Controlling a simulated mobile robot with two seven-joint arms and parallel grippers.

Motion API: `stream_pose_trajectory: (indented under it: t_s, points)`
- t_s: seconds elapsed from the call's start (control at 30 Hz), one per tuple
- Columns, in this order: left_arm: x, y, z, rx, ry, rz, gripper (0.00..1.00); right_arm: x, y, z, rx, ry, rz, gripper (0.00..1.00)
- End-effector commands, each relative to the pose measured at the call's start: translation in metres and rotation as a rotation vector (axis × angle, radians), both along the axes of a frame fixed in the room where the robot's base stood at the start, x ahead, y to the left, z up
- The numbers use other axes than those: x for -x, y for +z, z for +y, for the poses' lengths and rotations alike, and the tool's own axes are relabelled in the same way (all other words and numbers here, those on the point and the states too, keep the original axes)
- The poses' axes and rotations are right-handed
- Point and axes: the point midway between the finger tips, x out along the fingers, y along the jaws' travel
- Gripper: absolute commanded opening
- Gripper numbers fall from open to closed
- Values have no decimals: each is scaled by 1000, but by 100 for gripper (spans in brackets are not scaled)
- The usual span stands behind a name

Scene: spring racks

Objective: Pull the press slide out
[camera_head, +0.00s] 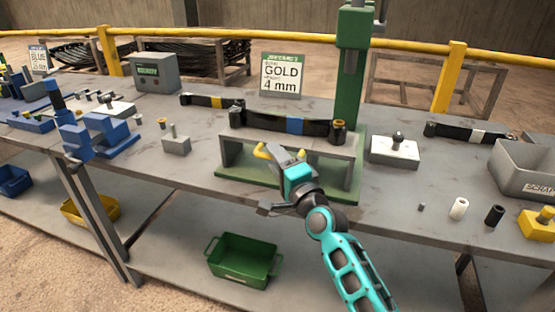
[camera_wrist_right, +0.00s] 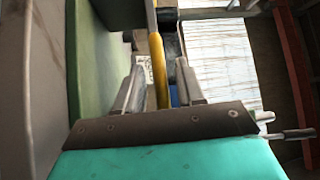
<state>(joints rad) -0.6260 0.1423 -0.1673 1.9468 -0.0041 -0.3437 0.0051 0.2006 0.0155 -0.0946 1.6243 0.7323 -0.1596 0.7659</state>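The press has a green column (camera_head: 348,90), a green base (camera_head: 240,184) and a grey raised slide (camera_head: 335,143) under the column. A dark leaf spring (camera_head: 265,122) with a blue band lies on the slide, with a gold bushing (camera_head: 338,130) at its right end. A yellow handle (camera_head: 262,151) shows at the slide's front. My right gripper (camera_head: 277,153) is at this handle. In the right wrist view the yellow handle (camera_wrist_right: 158,68) runs between the two parted fingers (camera_wrist_right: 160,82), with gaps beside it. My left gripper is in neither view.
A blue vise (camera_head: 92,137) is at the left and a white block (camera_head: 394,150) at the right. A grey scrap bin (camera_head: 525,180) sits far right. A green crate (camera_head: 243,262) is on the lower shelf.

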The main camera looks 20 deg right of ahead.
Motion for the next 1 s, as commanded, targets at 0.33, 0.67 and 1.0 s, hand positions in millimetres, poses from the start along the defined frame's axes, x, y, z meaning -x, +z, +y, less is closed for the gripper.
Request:
stream_pose_trajectory:
  t_s: [0.33, 0.67, 1.0]
  points:
    - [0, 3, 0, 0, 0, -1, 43, 30, -4, -7, 1, -1, 2, 38]
    - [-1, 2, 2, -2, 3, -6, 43, 94, -14, -20, 3, 0, 3, 38]
    - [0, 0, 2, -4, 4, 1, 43, 125, -17, -25, 0, 1, 1, 38]
